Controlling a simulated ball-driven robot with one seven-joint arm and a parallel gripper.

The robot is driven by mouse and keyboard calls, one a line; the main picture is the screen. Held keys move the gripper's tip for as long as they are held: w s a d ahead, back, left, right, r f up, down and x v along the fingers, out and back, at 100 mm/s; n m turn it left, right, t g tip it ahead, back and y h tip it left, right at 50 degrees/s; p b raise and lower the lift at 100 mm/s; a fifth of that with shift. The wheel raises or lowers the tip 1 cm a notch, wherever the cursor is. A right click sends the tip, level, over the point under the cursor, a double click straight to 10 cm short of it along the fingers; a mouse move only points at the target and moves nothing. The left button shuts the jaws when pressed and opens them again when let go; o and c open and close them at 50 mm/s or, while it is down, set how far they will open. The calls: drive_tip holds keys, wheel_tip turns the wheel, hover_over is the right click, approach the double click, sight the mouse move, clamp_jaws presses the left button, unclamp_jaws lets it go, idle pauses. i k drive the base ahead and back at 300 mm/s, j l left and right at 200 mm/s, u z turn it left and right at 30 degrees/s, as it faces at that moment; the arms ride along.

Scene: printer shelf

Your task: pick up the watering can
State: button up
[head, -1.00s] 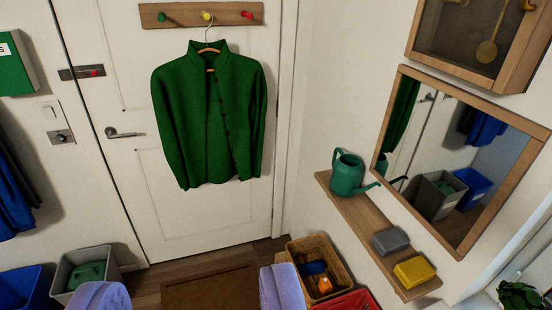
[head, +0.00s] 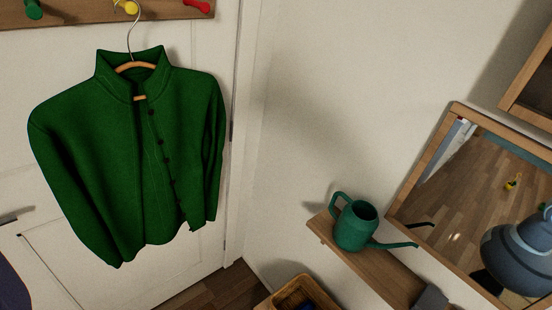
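The green watering can (head: 355,228) stands upright near the left end of a wooden wall shelf (head: 378,274). Its handle loop is on the upper left and its thin spout points right, toward the mirror (head: 455,180). My gripper is not seen in the head view. Nothing covers the watering can.
A green jacket (head: 140,160) hangs from a peg rack (head: 90,14) on the white door at left. A grey object (head: 430,299) lies on the shelf right of the can. A wicker basket (head: 296,291) is below the shelf. The wall above the can is bare.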

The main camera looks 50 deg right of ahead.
sight(358, 220)
drive_tip(key=i+z, duration=0.3)
drive_tip(key=i, duration=0.15)
drive_tip(key=i+j+z, duration=0.5)
drive_tip(key=i+z, duration=0.15)
drive_tip(key=i, duration=0.15)
drive_tip(key=i+j+z, duration=0.25)
drive_tip(key=z, duration=0.15)
drive_tip(key=i+j+z, duration=0.25)
drive_tip(key=z, duration=0.15)
drive_tip(key=i+j+z, duration=0.2)
drive_tip(key=j+z, duration=0.2)
drive_tip(key=i+j+z, duration=0.1)
drive_tip(key=j+z, duration=0.3)
drive_tip(key=i+j, duration=0.1)
drive_tip(key=i, duration=0.35)
drive_tip(key=z, duration=0.05)
